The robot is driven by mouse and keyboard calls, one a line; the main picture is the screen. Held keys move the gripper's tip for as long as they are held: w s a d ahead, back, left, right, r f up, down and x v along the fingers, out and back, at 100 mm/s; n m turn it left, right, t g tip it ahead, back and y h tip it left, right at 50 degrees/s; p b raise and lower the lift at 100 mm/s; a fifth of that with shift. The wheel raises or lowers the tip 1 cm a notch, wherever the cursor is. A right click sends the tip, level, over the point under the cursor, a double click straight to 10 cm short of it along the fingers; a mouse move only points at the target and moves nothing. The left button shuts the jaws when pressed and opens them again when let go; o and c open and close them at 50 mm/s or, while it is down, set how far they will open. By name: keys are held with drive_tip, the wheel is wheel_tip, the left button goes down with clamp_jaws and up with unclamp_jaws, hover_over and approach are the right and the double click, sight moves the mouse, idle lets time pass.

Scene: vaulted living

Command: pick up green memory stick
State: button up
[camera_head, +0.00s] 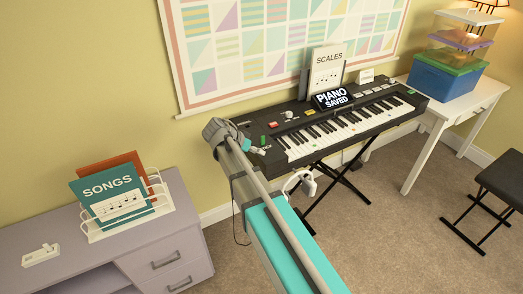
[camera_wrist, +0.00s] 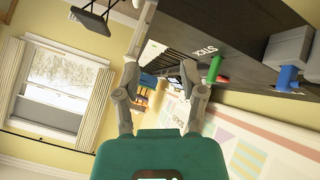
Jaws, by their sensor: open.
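The green memory stick (camera_wrist: 214,68) stands out from the dark keyboard's surface beside a white label reading STICK, just past the right finger in the wrist view. In the head view a small green piece (camera_head: 264,140) shows at the left end of the keyboard, right by my fingers. My gripper (camera_wrist: 160,72) is open, with nothing seen between its fingers. In the head view my gripper (camera_head: 252,143) is at the keyboard's left end, partly hidden by my arm. I cannot tell whether a finger touches the stick.
The black keyboard (camera_head: 345,127) rests on a crossed stand. A blue-tipped grey piece (camera_wrist: 287,75) lies near the stick. A purple-grey desk (camera_head: 150,235) holds a SONGS book rack (camera_head: 120,205). A white table (camera_head: 470,98) with stacked boxes and a black bench (camera_head: 502,180) are at right.

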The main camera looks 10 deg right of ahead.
drive_tip(key=w+a+r+m+t+h+b, duration=0.1)
drive_tip(key=w+a+m+t+h+b, duration=0.1)
drive_tip(key=w+a, duration=0.5)
drive_tip(key=m+h+b, duration=0.1)
drive_tip(key=m+h, duration=0.1)
drive_tip(key=shift+w+a+m+b, duration=0.3)
drive_tip(key=shift+m, duration=0.1)
drive_tip(key=b, duration=0.3)
approach(263, 139)
drive_tip(key=x, duration=0.4)
drive_tip(key=shift+w+d+f, duration=0.3)
drive_tip(key=shift+w, duration=0.05)
drive_tip(key=shift+d, duration=0.1)
drive_tip(key=shift+b+x, duration=1.15)
drive_tip(key=shift+x, duration=1.4)
drive_tip(key=shift+s, duration=0.1)
